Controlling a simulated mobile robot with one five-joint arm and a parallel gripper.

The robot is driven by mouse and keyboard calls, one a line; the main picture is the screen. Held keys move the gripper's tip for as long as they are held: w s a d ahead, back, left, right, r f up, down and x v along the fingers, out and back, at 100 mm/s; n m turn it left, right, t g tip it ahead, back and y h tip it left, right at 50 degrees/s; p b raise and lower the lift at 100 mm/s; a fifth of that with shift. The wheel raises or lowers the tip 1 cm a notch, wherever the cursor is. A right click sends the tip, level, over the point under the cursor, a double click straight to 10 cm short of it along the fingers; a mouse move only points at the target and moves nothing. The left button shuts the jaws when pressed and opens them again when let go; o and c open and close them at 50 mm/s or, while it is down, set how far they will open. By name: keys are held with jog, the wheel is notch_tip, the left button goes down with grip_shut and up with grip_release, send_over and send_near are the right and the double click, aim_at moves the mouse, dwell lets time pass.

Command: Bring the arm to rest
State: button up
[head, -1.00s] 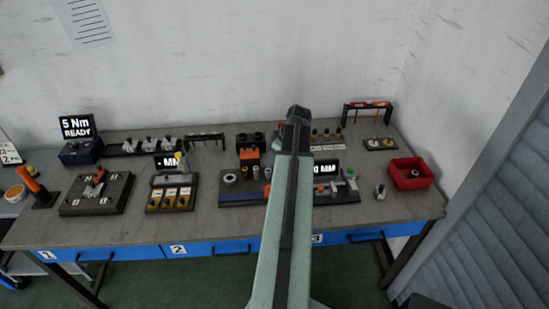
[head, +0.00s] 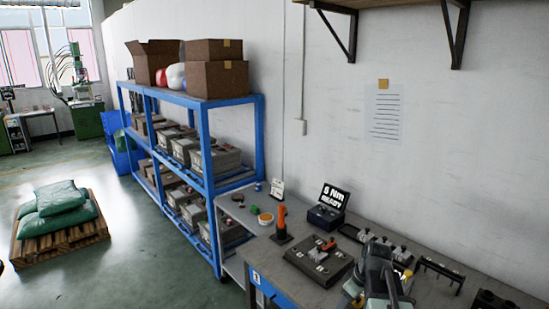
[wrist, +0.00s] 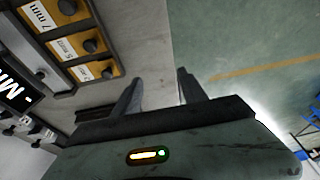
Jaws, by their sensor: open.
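My gripper (wrist: 160,88) shows in the wrist view with its two fingers apart and nothing between them. It hangs over the front edge of the workbench, with the green floor below to the right. In the head view my arm (head: 380,275) stands at the lower right, in front of the bench (head: 318,293). The fingertips cannot be made out there.
On the bench stand an orange-handled tool (head: 281,222), a black fixture plate (head: 318,262) and a torque display (head: 333,197). A blue shelf (head: 208,130) stands left; open floor lies beyond.

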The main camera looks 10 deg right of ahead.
jog(key=s+a+m+g+h, duration=0.1)
jog(key=s+a+m, duration=0.2)
jog(key=a, duration=0.3)
jog(key=s+a+m+g+h, duration=0.1)
jog(key=s+a+m, duration=0.3)
jog(key=a, duration=0.3)
jog(key=shift+s+a+f, duration=0.25)
jog(key=shift+a+f, duration=0.05)
jog(key=shift+f, duration=0.1)
